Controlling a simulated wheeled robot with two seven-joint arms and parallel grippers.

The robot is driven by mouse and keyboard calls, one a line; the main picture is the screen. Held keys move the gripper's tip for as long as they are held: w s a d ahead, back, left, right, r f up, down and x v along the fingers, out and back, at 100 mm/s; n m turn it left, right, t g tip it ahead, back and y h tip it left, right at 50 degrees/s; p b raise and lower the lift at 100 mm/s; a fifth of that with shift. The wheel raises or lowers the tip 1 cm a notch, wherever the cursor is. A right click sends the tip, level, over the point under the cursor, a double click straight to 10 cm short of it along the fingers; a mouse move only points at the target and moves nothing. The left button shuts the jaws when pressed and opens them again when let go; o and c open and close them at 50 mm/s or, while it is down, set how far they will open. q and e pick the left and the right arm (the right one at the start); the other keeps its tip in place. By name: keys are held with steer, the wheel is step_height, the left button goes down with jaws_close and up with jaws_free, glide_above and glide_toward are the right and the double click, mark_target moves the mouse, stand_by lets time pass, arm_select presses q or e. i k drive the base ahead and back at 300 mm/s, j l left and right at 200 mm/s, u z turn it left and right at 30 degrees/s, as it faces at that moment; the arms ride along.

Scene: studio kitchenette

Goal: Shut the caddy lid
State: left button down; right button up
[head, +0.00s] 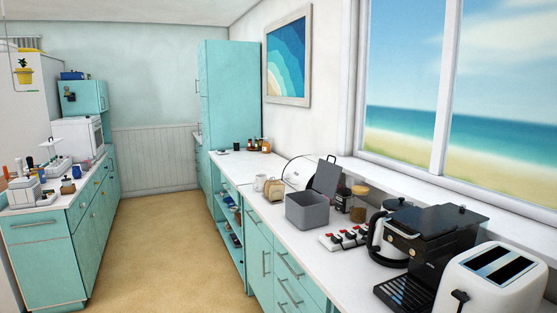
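The caddy (307,212) is a grey open-topped box on the white counter along the right wall. Its dark grey lid (327,177) stands up at the back of the box, tilted open and leaning towards the window side. The inside of the caddy is mostly hidden from this angle. Neither of my grippers shows in the head view.
A power strip (344,238) with plugs lies right of the caddy, before a kettle (379,243), a black coffee machine (430,250) and a white toaster (494,281). Mugs (261,183), a small brown item (273,190) and jars (358,203) stand close by. The floor (165,255) is clear.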

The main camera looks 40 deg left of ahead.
mark_target(326, 181)
steer(key=u, duration=1.1)
steer(key=i+j+u, duration=0.35)
steer(key=k+j, duration=0.05)
steer(key=j, duration=0.05)
